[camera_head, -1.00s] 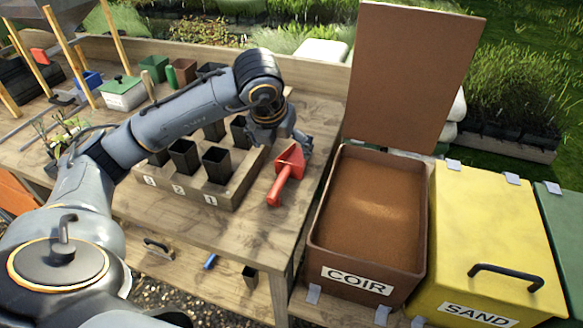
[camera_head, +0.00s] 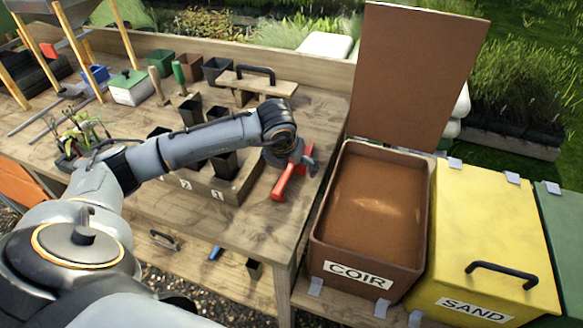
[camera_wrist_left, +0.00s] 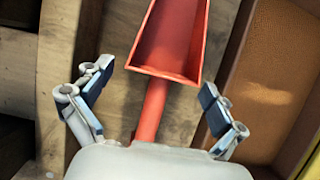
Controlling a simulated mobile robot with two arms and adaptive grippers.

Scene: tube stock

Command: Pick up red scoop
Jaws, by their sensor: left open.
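The red scoop (camera_head: 283,184) lies on the wooden table near its right edge, its handle toward the front. In the left wrist view the red scoop (camera_wrist_left: 153,108) runs between the two spread fingers of my left gripper (camera_wrist_left: 150,90). The fingers stand apart on either side, with a gap to the scoop. The gripper is open and empty. My right gripper is not in view.
A wooden rack (camera_head: 232,192) with black pots stands left of the scoop. A wooden tool with a black handle (camera_head: 256,75) lies behind. Right of the table are the open brown COIR bin (camera_head: 320,255) and the shut yellow SAND bin (camera_head: 495,230). The table front is clear.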

